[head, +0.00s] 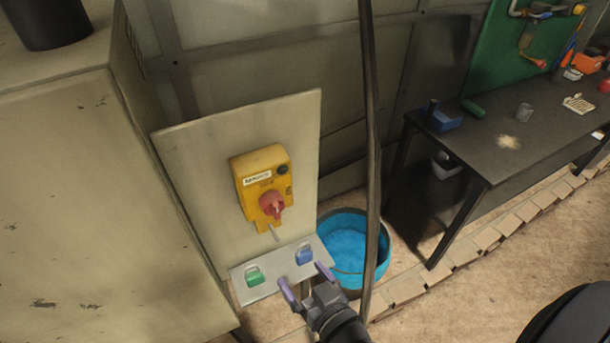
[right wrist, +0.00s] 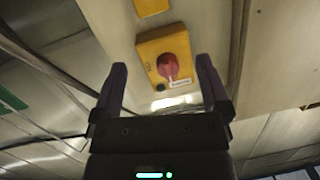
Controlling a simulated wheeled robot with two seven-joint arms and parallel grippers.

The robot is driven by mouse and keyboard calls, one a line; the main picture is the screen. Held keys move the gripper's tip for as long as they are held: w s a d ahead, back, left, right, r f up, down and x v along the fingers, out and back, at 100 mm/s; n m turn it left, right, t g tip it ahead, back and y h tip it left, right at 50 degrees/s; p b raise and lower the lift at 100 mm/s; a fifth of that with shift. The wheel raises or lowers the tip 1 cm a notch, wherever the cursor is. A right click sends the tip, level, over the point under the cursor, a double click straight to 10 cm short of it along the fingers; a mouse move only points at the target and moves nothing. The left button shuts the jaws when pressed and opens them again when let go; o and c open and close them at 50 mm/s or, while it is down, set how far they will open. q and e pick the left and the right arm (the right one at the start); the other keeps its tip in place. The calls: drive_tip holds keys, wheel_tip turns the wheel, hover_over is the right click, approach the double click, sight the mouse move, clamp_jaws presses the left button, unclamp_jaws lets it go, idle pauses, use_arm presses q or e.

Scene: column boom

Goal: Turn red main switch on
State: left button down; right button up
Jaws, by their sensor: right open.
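The red main switch (head: 271,204) is a red rotary knob on a yellow box (head: 262,165) with a white label. The box is mounted on a pale upright panel. The red knob also shows in the right wrist view (right wrist: 173,66), between and beyond my fingertips. My right gripper (head: 306,281) is open and empty, below the knob and in front of the small shelf, apart from the knob. In the right wrist view my two purple fingers (right wrist: 160,78) stand wide apart. My left gripper is not in view.
A shelf (head: 273,287) below the switch holds a green padlock (head: 254,276) and a blue padlock (head: 304,255). A blue-lined bucket (head: 350,248) stands right of the panel, behind a dark vertical pole (head: 370,150). A large cabinet (head: 90,200) is at left, a dark workbench (head: 500,150) at right.

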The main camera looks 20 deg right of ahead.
drive_tip(key=m+t, duration=0.1)
drive_tip(key=t, duration=0.1)
approach(279, 213)
drive_tip(key=w, duration=0.3)
drive_tip(key=w+a, duration=0.1)
drive_tip(key=w, duration=0.2)
drive_tip(key=w+p, duration=0.1)
drive_tip(key=w, duration=0.3)
drive_tip(key=shift+a+r, duration=0.1)
drive_tip(key=shift+a, duration=0.05)
drive_tip(key=c, duration=1.3)
